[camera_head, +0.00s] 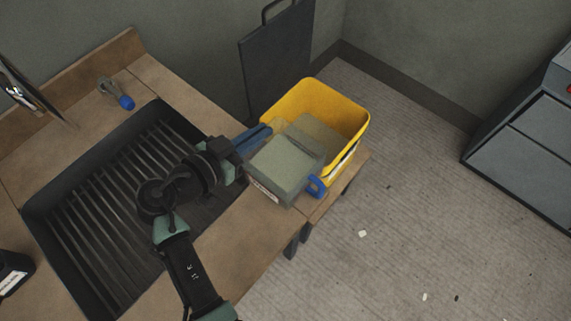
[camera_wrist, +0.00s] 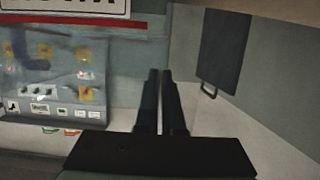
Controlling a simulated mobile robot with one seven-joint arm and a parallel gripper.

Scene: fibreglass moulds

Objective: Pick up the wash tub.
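The yellow tub (camera_head: 318,99), which I take to be the wash tub, stands open and upright at the right end of the counter in the head view. A grey-green box (camera_head: 284,164) stands in front of it and hides part of its near side. My gripper (camera_head: 264,131) reaches toward the tub's near left side, above the counter; whether it touches the tub cannot be told. In the wrist view my gripper (camera_wrist: 162,75) has its two fingers close together, with only a narrow gap and nothing seen between them. The tub does not show in the wrist view.
A dark sink with a ribbed bottom (camera_head: 105,215) lies under my arm. A dark board (camera_head: 278,58) is at the wall behind the tub. A grey cabinet (camera_head: 530,140) stands far right; the floor between is mostly clear.

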